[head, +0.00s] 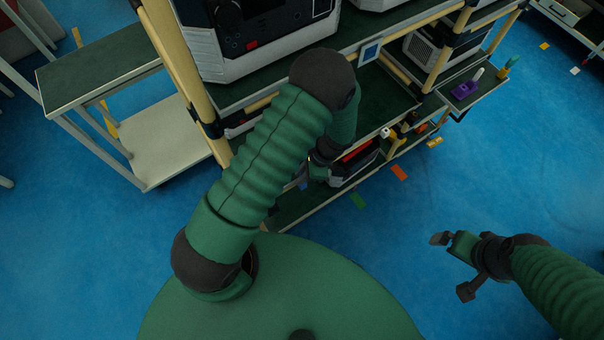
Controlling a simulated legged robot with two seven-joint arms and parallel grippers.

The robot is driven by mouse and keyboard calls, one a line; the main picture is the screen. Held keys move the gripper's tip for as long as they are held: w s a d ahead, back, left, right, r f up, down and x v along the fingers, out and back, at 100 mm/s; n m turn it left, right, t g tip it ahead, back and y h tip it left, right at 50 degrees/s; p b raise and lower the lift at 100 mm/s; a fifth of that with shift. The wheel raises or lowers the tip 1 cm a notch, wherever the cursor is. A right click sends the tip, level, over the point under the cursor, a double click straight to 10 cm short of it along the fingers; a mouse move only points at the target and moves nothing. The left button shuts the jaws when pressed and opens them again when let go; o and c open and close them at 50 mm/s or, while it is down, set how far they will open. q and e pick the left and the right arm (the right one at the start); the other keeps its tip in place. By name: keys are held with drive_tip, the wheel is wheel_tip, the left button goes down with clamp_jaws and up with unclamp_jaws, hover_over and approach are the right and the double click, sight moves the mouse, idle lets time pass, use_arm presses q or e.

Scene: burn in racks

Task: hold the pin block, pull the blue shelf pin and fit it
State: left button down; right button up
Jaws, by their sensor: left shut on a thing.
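My left arm reaches up the middle and bends down at the rack. Its gripper (308,178) is partly hidden by the forearm at the lower shelf. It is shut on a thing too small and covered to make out. My right gripper (453,265) is open and empty over the blue floor, its two dark fingers spread. A purple block (464,91) with a pale pin (478,74) upright by it stands on the small side shelf at the upper right. I cannot tell whether it is the pin block. I cannot clearly make out a blue shelf pin.
The rack has yellow posts (180,75), dark shelves (378,98) and grey-black machines (260,35). A teal and orange item (508,65) stands beyond the purple block. A grey-green bench (98,68) stands left. Coloured tags lie on the floor, which is open at the right.

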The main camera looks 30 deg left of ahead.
use_arm(q)
drive_tip(key=shift+f, duration=0.3)
drive_tip(key=c, duration=1.3)
unclamp_jaws()
drive_tip(key=shift+o, duration=0.2)
drive_tip(key=p+v, duration=0.1)
drive_tip(key=v, duration=1.6)
